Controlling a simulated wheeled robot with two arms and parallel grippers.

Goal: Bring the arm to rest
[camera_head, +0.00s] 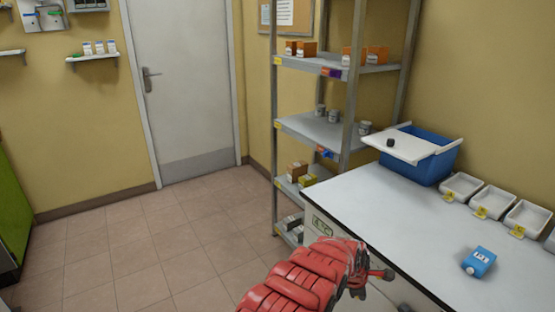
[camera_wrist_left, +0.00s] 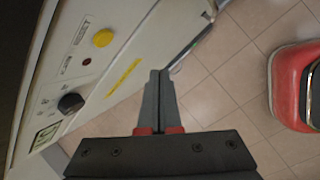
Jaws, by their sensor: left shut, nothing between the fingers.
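My left arm, red and ribbed, comes in at the bottom of the head view and reaches toward the table's front edge. Its gripper (camera_head: 384,275) is small and mostly hidden there behind the arm. In the left wrist view my left gripper (camera_wrist_left: 159,75) is shut and empty, its two grey fingers pressed together. It points past a white machine front (camera_wrist_left: 95,60) with a yellow button and a black knob, above the tiled floor. My right gripper is not in view.
A metal shelf (camera_head: 330,130) with boxes stands behind. The tiled floor (camera_head: 150,250) to the left is clear.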

